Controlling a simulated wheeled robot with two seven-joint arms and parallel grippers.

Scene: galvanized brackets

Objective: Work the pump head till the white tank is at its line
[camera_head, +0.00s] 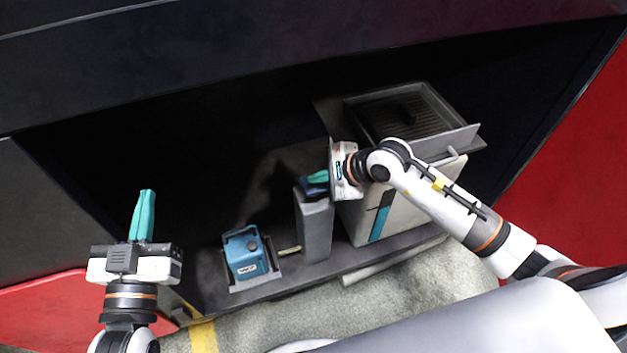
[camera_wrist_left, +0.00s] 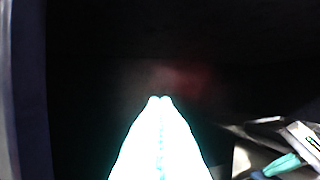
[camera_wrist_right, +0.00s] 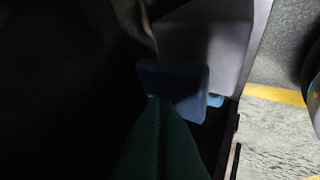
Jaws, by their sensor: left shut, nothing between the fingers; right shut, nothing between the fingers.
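The white tank (camera_head: 418,198) stands at the right of the dark bay. Its front has an upright strip, dark above and teal below; I cannot make out a line mark. A grey column (camera_head: 316,228) stands left of it, with a blue pump head (camera_head: 312,190) at its top, partly hidden by my right gripper. My right gripper (camera_head: 310,180) is shut and empty, its fingers at the pump head. In the right wrist view a blue block (camera_wrist_right: 178,78) lies just past the fingertips; contact is unclear. My left gripper (camera_head: 147,193) is shut and empty, pointing up, well left of the column.
A dark lidded tray (camera_head: 455,138) tops the white tank.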

